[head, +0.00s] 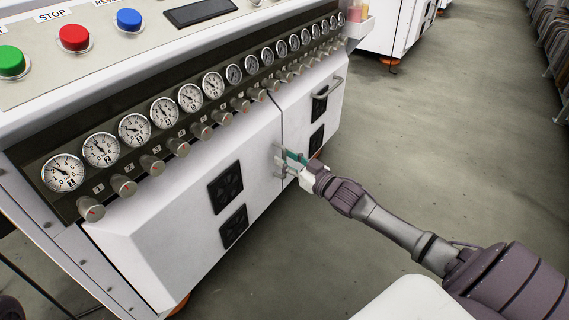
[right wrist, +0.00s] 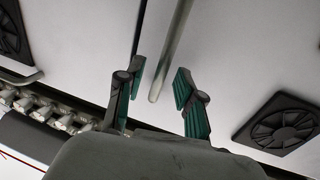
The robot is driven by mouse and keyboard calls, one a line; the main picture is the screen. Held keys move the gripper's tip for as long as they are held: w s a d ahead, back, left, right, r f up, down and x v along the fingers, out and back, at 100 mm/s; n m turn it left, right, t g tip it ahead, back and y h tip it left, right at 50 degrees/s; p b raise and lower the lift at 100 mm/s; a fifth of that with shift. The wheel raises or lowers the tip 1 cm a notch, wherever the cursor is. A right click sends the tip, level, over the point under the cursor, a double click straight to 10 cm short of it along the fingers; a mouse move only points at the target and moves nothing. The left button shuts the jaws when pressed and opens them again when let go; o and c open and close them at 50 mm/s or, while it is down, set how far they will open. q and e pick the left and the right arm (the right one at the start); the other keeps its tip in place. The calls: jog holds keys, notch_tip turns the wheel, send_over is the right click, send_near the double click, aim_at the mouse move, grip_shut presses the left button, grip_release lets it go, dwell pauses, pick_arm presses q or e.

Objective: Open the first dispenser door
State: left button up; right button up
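The dispenser is a white cabinet with a left door (head: 180,235) and a right door (head: 298,108), split by a dark seam. My right gripper (head: 288,163) is at the left door's right edge, beside the seam. In the right wrist view its green-padded fingers (right wrist: 158,86) are spread apart. A grey bar handle (right wrist: 172,48) on the door reaches down to the gap between the fingertips. The fingers do not appear closed on it; contact cannot be told. The doors look shut. My left gripper is not in view.
A row of gauges (head: 134,128) and knobs (head: 124,186) runs above the doors. The right door has its own handle (head: 327,90). Dark vents (head: 226,188) sit on the doors. Grey floor (head: 440,150) is clear to the right; another white cabinet (head: 392,25) stands behind.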

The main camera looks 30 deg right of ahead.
jog(key=shift+w+a, duration=0.1)
jog(key=shift+w, duration=0.5)
grip_shut()
